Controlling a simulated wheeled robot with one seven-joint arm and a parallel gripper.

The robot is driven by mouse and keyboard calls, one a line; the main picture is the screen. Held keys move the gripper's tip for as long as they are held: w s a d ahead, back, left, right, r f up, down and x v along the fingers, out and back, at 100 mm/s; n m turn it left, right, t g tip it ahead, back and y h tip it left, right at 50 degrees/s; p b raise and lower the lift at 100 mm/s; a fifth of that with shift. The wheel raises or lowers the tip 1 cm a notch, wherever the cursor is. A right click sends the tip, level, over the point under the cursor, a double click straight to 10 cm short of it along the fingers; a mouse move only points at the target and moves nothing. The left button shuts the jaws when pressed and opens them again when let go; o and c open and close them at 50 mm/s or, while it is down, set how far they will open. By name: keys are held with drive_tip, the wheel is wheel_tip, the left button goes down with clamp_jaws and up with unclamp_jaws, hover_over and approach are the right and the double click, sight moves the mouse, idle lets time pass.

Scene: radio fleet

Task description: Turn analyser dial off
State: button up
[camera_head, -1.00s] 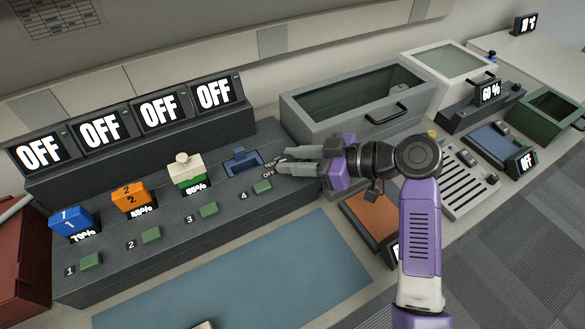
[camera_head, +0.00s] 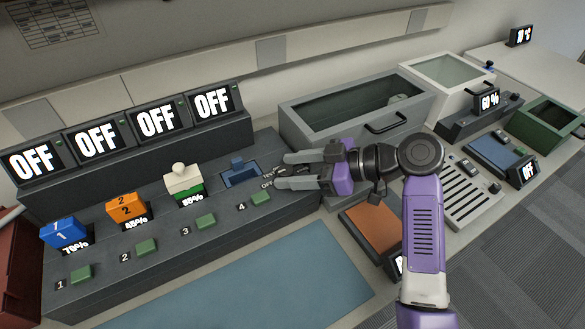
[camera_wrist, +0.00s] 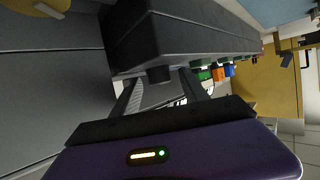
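The analyser (camera_head: 150,235) is a long dark grey unit with numbered green buttons and several screens that read OFF. Its TEST/OFF label (camera_head: 267,180) shows at the right end, beside my fingertips. My gripper (camera_head: 281,171) is open there, its two grey fingers apart. In the wrist view a short dark knob (camera_wrist: 158,74), which looks like the dial, sits between and just beyond the fingertips (camera_wrist: 160,83). No grip on it shows. In the head view the fingers largely hide the knob, so its setting cannot be read.
A blue slot (camera_head: 241,172) lies empty left of my gripper. A white-and-green battery (camera_head: 184,182), an orange one (camera_head: 126,208) and a blue one (camera_head: 64,232) stand in the other slots. A grey glass-topped box (camera_head: 350,105) stands close behind my gripper.

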drive_tip(key=v, duration=0.7)
drive_tip(key=shift+d, duration=0.4)
drive_tip(key=shift+r, duration=0.1)
